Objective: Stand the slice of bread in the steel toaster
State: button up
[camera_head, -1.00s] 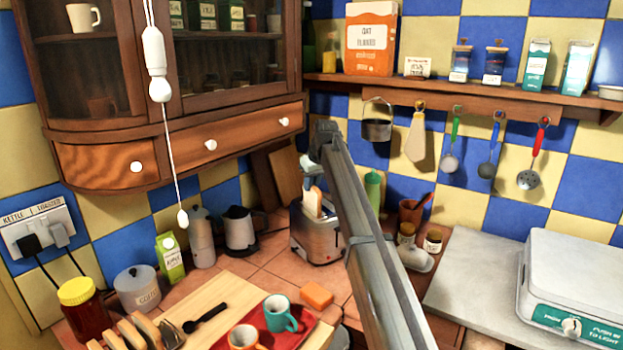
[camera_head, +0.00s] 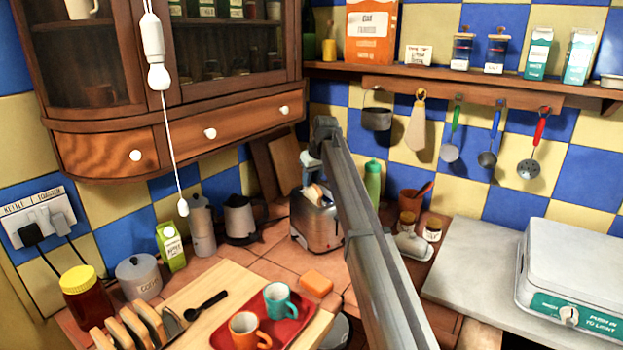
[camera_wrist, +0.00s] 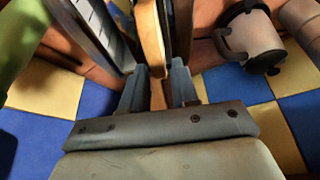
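The slice of bread (camera_head: 315,192) stands upright at the top of the steel toaster (camera_head: 317,224), its lower part hidden in the slot. Its pale face and brown crust show in the wrist view (camera_wrist: 152,40). My gripper (camera_head: 309,168) is right above the toaster. In the wrist view its two fingertips (camera_wrist: 160,74) are on either side of the slice's near edge, and it looks shut on the bread. The toaster's metal top (camera_wrist: 95,35) lies just beyond the fingers. How deep the slice sits is hard to see.
A kettle (camera_head: 241,219) and a moka pot (camera_head: 202,226) stand left of the toaster. A green bottle (camera_head: 373,184) is behind it at right. An orange sponge (camera_head: 316,283) and a red tray (camera_head: 288,331) with mugs are in front. Utensils hang at the back.

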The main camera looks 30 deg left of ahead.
jog(key=shift+o, duration=1.4)
jog(key=v, duration=1.3)
jog(key=shift+r, duration=0.4)
jog(key=shift+d, duration=0.15)
